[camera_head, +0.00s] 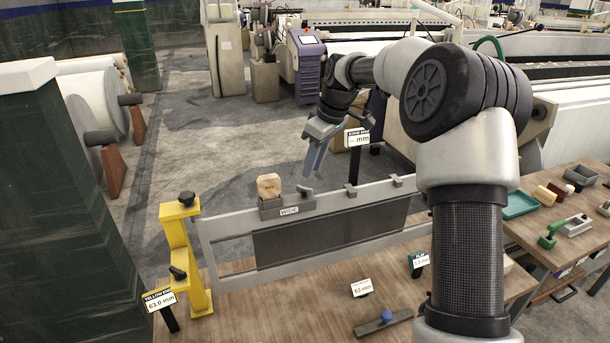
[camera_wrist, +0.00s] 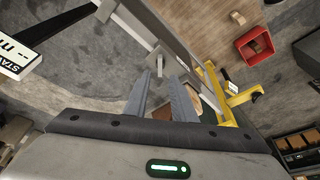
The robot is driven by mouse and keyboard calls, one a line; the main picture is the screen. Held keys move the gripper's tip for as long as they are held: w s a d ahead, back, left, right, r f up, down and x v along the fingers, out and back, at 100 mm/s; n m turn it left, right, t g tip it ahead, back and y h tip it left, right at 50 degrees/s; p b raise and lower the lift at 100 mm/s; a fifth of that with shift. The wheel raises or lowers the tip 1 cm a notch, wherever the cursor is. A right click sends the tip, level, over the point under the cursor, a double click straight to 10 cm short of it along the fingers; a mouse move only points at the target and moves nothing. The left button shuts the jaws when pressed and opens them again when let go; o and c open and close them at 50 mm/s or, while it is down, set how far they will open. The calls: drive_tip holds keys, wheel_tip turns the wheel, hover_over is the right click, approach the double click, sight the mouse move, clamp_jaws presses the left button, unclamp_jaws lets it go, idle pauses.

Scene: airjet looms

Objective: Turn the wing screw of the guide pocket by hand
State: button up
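A grey guide pocket (camera_head: 287,208) labelled "WIDE" sits on the top rail of a grey frame (camera_head: 225,228) with a dark mesh panel. A small grey lever-like part (camera_head: 304,191), perhaps the wing screw, stands at the pocket's right end. A pale wooden block (camera_head: 268,185) stands on the pocket's left part. My gripper (camera_head: 311,170) points down above the rail near the pocket, empty. In the wrist view my gripper (camera_wrist: 162,76) has its fingers apart. A grey part (camera_wrist: 156,60) shows just beyond the tips; I cannot tell whether it is the wing screw.
Reading signs (camera_head: 361,287) and a grey bar with a blue knob (camera_head: 386,319) are on the wooden table (camera_head: 300,312). A sign on a post (camera_head: 356,138) stands behind the rail. The wrist view shows a red bin (camera_wrist: 254,46).

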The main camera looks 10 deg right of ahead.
sight(305, 188)
drive_tip(key=x, duration=0.6)
drive_tip(key=shift+w+a+f, duration=0.1)
drive_tip(key=shift+f, duration=0.2)
clamp_jaws()
